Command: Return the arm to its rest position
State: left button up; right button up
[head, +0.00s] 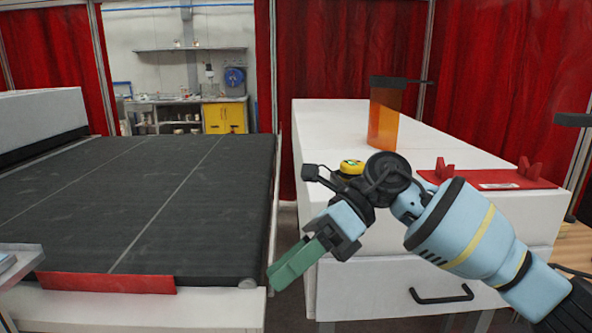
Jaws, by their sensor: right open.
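My right arm (465,240) comes in from the lower right, blue with yellow and black bands. It is bent at a dark joint in front of the white cabinet. My right gripper (290,266) has green fingers pointing down and left, over the gap between the conveyor and the cabinet. It is open, and no object shows between its fingers. My left gripper is not in view.
A dark conveyor belt (150,200) with a red strip (107,284) at its front lies left. The white cabinet (330,125) carries an orange translucent panel (383,120), a red holder (487,180) and a yellow-ringed device (350,167). Its drawer handle (441,297) is black. Red curtains (330,45) hang behind.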

notch_tip(320, 180, down, 8)
jog(key=a+m+t+y, duration=0.2)
jog(key=m+t+y, duration=0.6)
jog(key=m+y, duration=0.65)
jog(key=d+f+m+t+h, duration=0.4)
jog(key=f+m+t+h, duration=0.1)
jog(key=f+m, duration=0.35)
jog(key=s+d+f+m+t+h, duration=0.1)
jog(key=d+f+m+t+h, duration=0.3)
jog(key=f+m+t+h, duration=0.45)
jog(key=d+f+m+t+h, duration=0.2)
jog(key=d+f+m+h, duration=0.15)
jog(key=f+m, duration=0.45)
jog(key=s+d+f+m+g+h, duration=0.3)
jog(key=s+f, duration=0.6)
jog(key=s, duration=0.3)
jog(key=s+d+f+m+g+h, duration=0.3)
jog(key=s+d+f+m+g, duration=0.2)
jog(key=s, duration=0.7)
jog(key=d+f+m, duration=0.2)
jog(key=d+f, duration=0.1)
jog(key=d, duration=0.1)
jog(key=shift+f+m, duration=0.35)
